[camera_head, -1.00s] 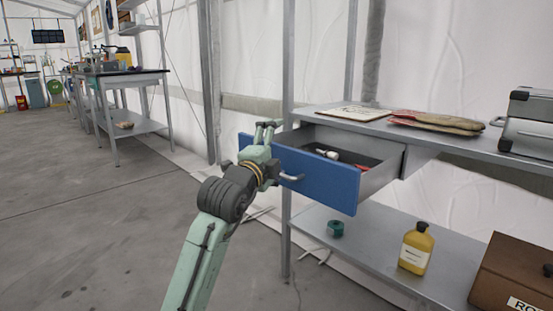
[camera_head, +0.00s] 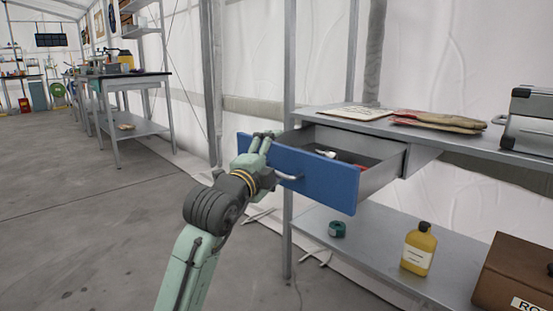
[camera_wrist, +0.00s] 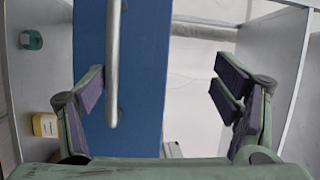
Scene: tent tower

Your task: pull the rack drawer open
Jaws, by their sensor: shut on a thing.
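The rack drawer (camera_head: 325,185) has a blue front and stands partly open, with red and white items inside. Its silver handle (camera_head: 290,177) is on the blue front and shows as an upright bar in the wrist view (camera_wrist: 113,70). The exact contact is not clear.
The rack's top shelf (camera_head: 460,142) carries gloves (camera_head: 438,121) and a grey case (camera_head: 532,120). The lower shelf (camera_head: 365,245) holds green tape (camera_head: 337,229), a yellow bottle (camera_head: 418,250) and a brown box (camera_head: 515,275). A rack post (camera_head: 288,245) stands beside the drawer. The floor to the left is clear.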

